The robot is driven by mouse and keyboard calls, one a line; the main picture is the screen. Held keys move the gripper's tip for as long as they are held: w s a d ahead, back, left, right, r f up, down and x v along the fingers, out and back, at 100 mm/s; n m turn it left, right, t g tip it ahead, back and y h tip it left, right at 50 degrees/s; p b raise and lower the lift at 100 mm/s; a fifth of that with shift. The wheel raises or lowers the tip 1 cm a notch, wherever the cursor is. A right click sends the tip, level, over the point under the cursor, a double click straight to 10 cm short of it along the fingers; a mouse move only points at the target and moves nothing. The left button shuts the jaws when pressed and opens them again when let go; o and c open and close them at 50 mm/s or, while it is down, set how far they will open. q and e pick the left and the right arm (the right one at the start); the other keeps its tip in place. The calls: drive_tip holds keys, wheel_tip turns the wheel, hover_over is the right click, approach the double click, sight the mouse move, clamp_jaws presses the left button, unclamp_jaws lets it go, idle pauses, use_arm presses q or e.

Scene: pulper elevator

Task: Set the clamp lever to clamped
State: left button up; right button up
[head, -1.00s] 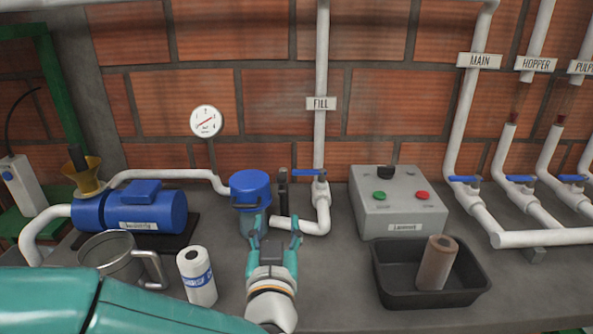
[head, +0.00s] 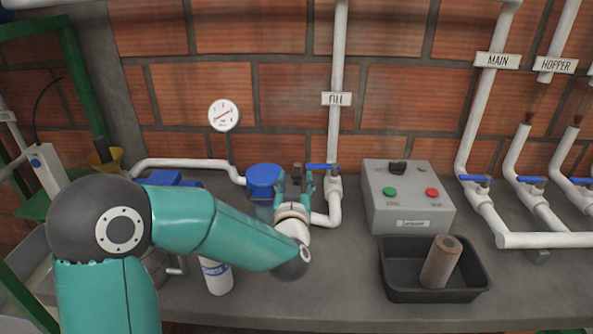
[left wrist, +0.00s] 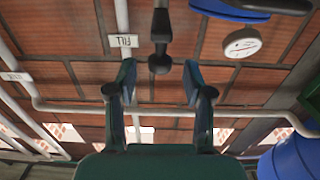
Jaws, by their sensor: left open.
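The clamp lever appears to be the dark upright handle (head: 297,172) just right of the blue-capped housing (head: 265,180). In the left wrist view, which looks upside down, a black lever with a rounded end (left wrist: 160,40) hangs between and just beyond my fingers. My left gripper (head: 296,188) is open around the line of this lever, and its fingers also show in the left wrist view (left wrist: 160,82). I see no finger touching the lever. The lever's base is partly hidden by my gripper. My right gripper is not in view.
The blue fill valve handle (head: 321,167) is close to the right of my gripper. A grey control box (head: 409,213) and a black tray (head: 436,290) with a brown cylinder stand further right. A white bottle (head: 217,277) stands below my forearm.

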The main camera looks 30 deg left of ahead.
use_arm(q)
drive_tip(key=shift+x, duration=1.35)
drive_tip(key=shift+c, duration=0.3)
clamp_jaws()
